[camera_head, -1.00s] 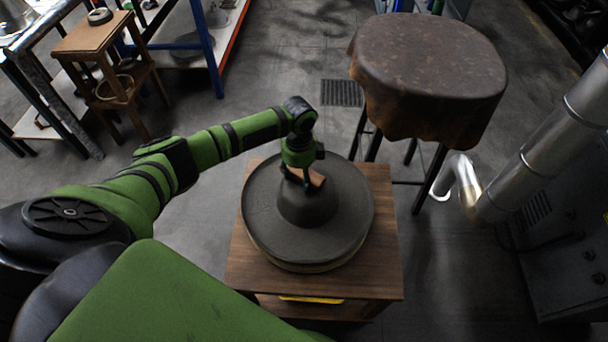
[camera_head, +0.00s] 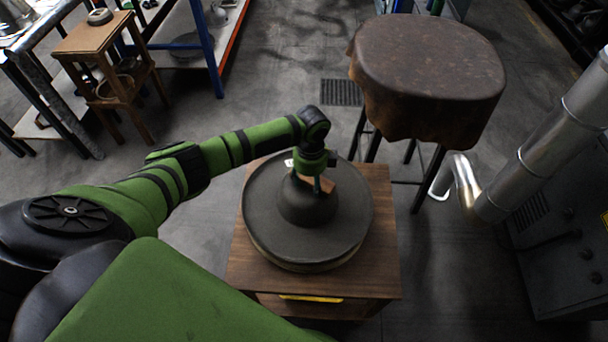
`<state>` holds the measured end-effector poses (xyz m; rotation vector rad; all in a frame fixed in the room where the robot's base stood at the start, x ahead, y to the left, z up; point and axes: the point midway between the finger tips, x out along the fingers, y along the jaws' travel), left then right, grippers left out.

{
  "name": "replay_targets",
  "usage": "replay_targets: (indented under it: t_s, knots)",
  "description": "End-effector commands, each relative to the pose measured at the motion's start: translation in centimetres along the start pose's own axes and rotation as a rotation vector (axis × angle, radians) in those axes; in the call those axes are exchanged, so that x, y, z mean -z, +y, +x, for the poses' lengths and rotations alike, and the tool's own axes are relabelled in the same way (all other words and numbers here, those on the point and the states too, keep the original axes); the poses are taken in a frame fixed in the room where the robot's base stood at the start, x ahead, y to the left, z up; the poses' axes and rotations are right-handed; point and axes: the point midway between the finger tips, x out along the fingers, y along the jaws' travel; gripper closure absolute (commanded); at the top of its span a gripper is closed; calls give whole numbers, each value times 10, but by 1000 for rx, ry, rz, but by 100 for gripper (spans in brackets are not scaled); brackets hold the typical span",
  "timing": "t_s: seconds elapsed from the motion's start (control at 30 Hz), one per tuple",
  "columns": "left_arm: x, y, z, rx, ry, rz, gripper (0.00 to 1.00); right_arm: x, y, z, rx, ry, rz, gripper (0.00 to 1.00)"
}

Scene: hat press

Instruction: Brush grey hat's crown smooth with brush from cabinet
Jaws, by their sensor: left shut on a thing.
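The grey hat (camera_head: 275,225) lies brim down on a round base on a wooden cabinet (camera_head: 380,268), its rounded crown (camera_head: 305,208) standing up in the middle. My left gripper (camera_head: 313,184) points down over the top of the crown. It is shut on a brush with a brown wooden back (camera_head: 325,185). The brush is at the crown's top; its bristles are hidden, so I cannot tell how firmly it touches. My right gripper is not in view.
A stool-like stand with a draped brown leather cover (camera_head: 428,75) stands behind right. A metal pipe (camera_head: 530,150) and grey machine (camera_head: 565,240) are at the right. A small wooden stand (camera_head: 105,55) and blue-framed shelf (camera_head: 208,50) are at the back left.

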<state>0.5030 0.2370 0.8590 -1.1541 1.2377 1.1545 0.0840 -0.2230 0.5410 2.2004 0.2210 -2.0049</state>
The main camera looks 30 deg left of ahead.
Motion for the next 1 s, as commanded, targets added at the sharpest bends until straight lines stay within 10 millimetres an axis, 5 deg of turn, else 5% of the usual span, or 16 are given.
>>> replay_targets:
  t_s: [0.47, 1.0]
  knots:
    - [11, 2, 2, -5, 3, 2, 71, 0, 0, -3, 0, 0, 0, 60]
    - [-13, 2, 2, -5, 0, 0, 71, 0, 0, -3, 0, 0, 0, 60]
